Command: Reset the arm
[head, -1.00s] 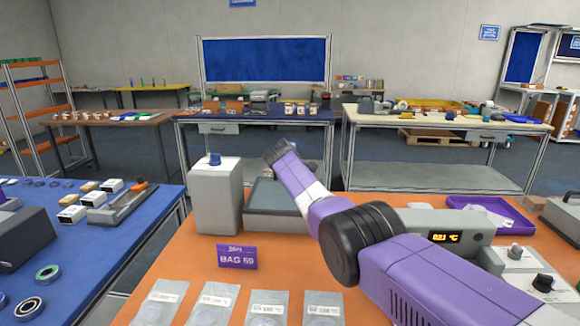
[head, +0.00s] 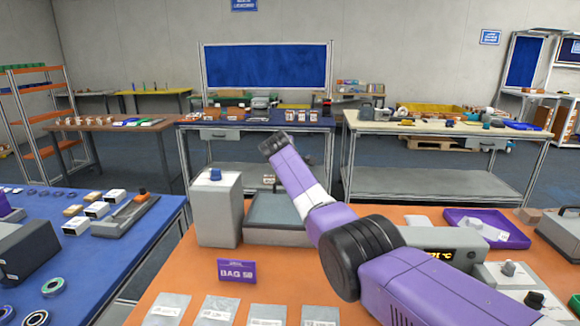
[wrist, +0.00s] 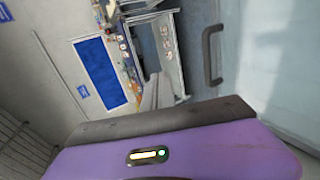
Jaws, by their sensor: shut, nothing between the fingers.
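My purple arm (head: 300,178) crosses the head view from the lower right to a dark end near the centre, raised above the orange table (head: 185,268). No object shows held at that end. In the wrist view, the purple housing of my gripper (wrist: 165,122) fills the bottom, with a dark edge and a small lit status light. The gripper is shut with nothing in it; its fingertips are not clearly distinguishable. The wrist view looks out, tilted, across the room.
A blue table (head: 150,233) is at left. The arm covers part of the device.

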